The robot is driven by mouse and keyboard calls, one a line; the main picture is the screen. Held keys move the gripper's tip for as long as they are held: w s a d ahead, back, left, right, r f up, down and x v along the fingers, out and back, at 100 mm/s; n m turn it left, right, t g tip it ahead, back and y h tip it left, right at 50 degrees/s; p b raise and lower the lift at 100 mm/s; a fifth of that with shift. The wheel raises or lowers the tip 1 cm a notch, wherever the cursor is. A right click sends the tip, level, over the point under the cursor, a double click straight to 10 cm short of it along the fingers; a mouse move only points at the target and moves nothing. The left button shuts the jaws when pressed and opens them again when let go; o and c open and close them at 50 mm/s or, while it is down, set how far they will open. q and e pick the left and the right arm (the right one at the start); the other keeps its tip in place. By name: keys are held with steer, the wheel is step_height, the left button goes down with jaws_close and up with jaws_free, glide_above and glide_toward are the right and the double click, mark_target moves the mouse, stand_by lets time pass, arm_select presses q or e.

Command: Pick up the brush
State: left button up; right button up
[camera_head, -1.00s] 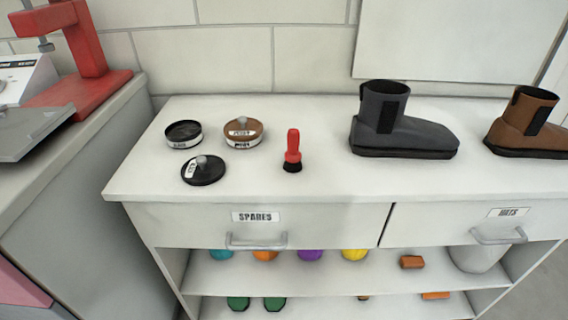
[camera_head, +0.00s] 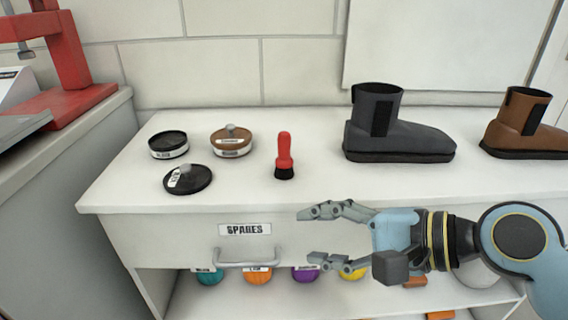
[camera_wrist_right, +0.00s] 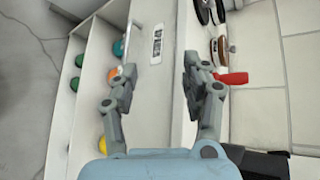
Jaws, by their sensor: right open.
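The brush (camera_head: 284,158) has a red handle and dark bristles. It stands upright, bristles down, on the white cabinet top, between the brown round tin and the grey boot. My right gripper (camera_head: 318,236) is open and empty in front of the cabinet's drawer, below and to the right of the brush. In the right wrist view the open fingers (camera_wrist_right: 160,82) show, and the red brush handle (camera_wrist_right: 232,78) lies just right of the right-hand finger, which hides part of the brush. My left gripper is not in view.
A black tin (camera_head: 168,146), a brown tin (camera_head: 231,142) and a black lid (camera_head: 187,180) stand left of the brush. A grey boot (camera_head: 395,130) and a brown boot (camera_head: 526,125) stand to the right. The drawer handle (camera_head: 248,260) juts out below.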

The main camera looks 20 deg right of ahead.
steer(key=w+d+r+m+t, duration=0.1)
steer(key=w+r+m+t, duration=0.15)
steer(key=m, duration=0.25)
steer(key=m+t, duration=0.3)
steer(key=m, duration=0.7)
glide_toward(289, 138)
steer(key=shift+a, duration=0.3)
steer(key=shift+m+t, duration=0.35)
steer(key=shift+m, duration=0.15)
steer(key=x, duration=0.4)
steer(key=shift+w+r+p, duration=0.1)
steer(key=shift+w+p, duration=0.2)
steer(key=shift+w, duration=0.15)
steer(key=x, duration=0.6)
steer(key=shift+a+f, duration=0.15)
steer(key=shift+f, duration=0.15)
jaws_close()
